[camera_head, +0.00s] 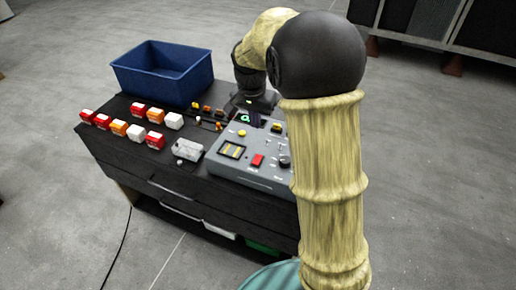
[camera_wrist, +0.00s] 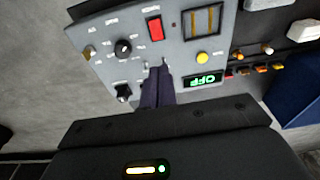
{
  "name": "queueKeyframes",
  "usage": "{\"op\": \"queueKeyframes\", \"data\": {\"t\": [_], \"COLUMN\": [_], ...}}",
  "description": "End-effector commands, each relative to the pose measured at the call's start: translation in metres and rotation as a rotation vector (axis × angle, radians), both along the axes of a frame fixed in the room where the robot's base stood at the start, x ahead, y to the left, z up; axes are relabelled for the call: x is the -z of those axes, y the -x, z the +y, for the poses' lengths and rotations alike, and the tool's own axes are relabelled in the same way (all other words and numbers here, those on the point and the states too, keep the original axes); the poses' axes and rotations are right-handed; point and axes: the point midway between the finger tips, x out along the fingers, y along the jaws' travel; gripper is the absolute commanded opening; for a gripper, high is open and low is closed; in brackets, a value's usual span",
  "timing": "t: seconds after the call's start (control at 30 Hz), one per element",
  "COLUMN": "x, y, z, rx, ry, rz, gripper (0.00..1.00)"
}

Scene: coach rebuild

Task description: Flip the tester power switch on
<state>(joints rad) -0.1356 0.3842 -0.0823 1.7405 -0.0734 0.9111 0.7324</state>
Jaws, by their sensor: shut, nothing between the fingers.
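The tester is a grey box with a sloped control panel (camera_head: 225,165) on the dark workbench, partly hidden by my arm. In the wrist view its panel (camera_wrist: 115,22) carries a red rocker switch (camera_wrist: 155,29), two small metal toggles, dark knobs (camera_wrist: 123,48), a yellow button (camera_wrist: 203,58) and a green display (camera_wrist: 202,80). The display reads OFF, upside down in this view. The panel labels are too small to read surely. My gripper (camera_wrist: 157,72) is shut and empty, its dark fingertips at the toggles. Whether they touch a toggle, I cannot tell.
A blue bin (camera_head: 160,73) stands at the back left of the workbench (camera_head: 130,165). Several red, orange and white blocks (camera_head: 119,127) lie left of the tester, with a pale grey box (camera_head: 187,150) between. Open grey floor (camera_head: 60,230) surrounds the bench.

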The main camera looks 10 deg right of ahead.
Motion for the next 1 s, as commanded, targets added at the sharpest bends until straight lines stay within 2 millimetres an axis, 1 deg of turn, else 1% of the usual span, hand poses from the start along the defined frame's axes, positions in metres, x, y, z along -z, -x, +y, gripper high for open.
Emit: {"op": "queueKeyframes", "data": {"t": [0.17, 0.6, 0.8, 0.9, 1.0], "x": [0.016, 0.091, 0.122, 0.132, 0.136], "y": [-0.001, -0.009, -0.013, -0.014, -0.015], "z": [-0.002, -0.008, -0.011, -0.011, -0.011], "rx": [0.000, -0.001, 0.000, 0.000, -0.001], "ry": [0.001, 0.000, 0.001, 0.000, 0.000], "rz": [0.004, 0.007, 0.004, 0.003, 0.000], "gripper": [0.00, 0.00, 0.00, 0.00, 0.00]}}
